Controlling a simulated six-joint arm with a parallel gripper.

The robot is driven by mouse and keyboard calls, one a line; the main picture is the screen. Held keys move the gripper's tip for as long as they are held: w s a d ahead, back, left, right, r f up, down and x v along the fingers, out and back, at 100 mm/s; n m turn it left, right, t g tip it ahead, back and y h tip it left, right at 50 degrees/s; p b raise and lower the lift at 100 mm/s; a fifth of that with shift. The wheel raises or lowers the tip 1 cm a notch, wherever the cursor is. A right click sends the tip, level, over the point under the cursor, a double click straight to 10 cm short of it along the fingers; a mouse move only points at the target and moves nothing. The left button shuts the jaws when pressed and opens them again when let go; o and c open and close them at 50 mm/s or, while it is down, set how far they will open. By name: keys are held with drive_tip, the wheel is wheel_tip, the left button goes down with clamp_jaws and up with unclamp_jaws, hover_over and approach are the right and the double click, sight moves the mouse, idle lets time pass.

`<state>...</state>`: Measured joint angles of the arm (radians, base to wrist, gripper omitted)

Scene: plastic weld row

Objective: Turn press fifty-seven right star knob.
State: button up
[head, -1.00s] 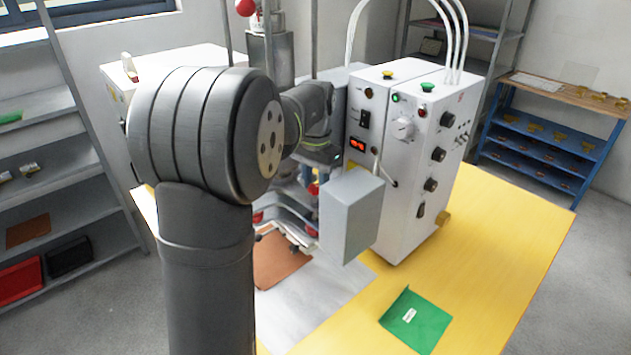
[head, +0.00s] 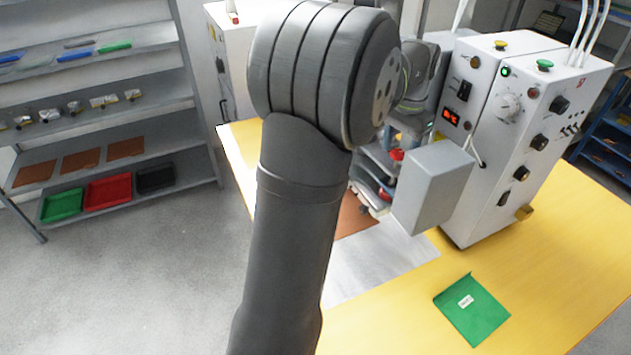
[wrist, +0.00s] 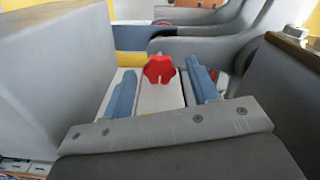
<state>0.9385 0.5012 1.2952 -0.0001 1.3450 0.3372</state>
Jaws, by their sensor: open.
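In the wrist view a red star knob (wrist: 159,69) stands upright between the two blue fingers of my gripper (wrist: 161,68). The fingers are spread, with a visible gap on each side of the knob; I cannot tell how deep it sits between them. In the head view two red knobs show at the press front, one upper (head: 397,154) and one lower (head: 386,193). I cannot tell which matches the wrist view. The white press (head: 490,150) has a red lit display. My arm and a grey box hide much of this area.
The grey box (head: 432,188) juts out beside the knobs, and a large grey surface (wrist: 50,70) fills the wrist view's left. A green folder (head: 472,308) lies on the yellow table (head: 560,270). A shelf (head: 100,130) stands left. The table's right side is mostly clear.

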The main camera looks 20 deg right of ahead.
drive_tip(key=n, duration=0.5)
drive_tip(key=shift+n, duration=0.4)
drive_tip(key=n, duration=0.5)
drive_tip(key=shift+n, duration=0.3)
wheel_tip(320, 180, up, 17)
drive_tip(key=shift+s+a+n+t+h, duration=1.2)
drive_tip(key=shift+s+a+n+h, duration=0.7)
drive_tip(key=shift+a, duration=1.65)
approach(399, 152)
drive_tip(key=v, duration=1)
drive_tip(key=s+a+f+m, duration=0.1)
drive_tip(key=a+f, duration=0.4)
drive_tip(key=a, duration=0.6)
drive_tip(key=s+a+f+m+t, duration=0.1)
drive_tip(key=s+a+f, duration=0.3)
drive_tip(key=a, duration=0.6)
drive_tip(key=shift+s+a+f+m+t+y, duration=0.15)
drive_tip(key=shift+a+f+m+t+y, duration=0.2)
drive_tip(key=shift+f+m, duration=0.5)
drive_tip(key=shift+n, duration=0.25)
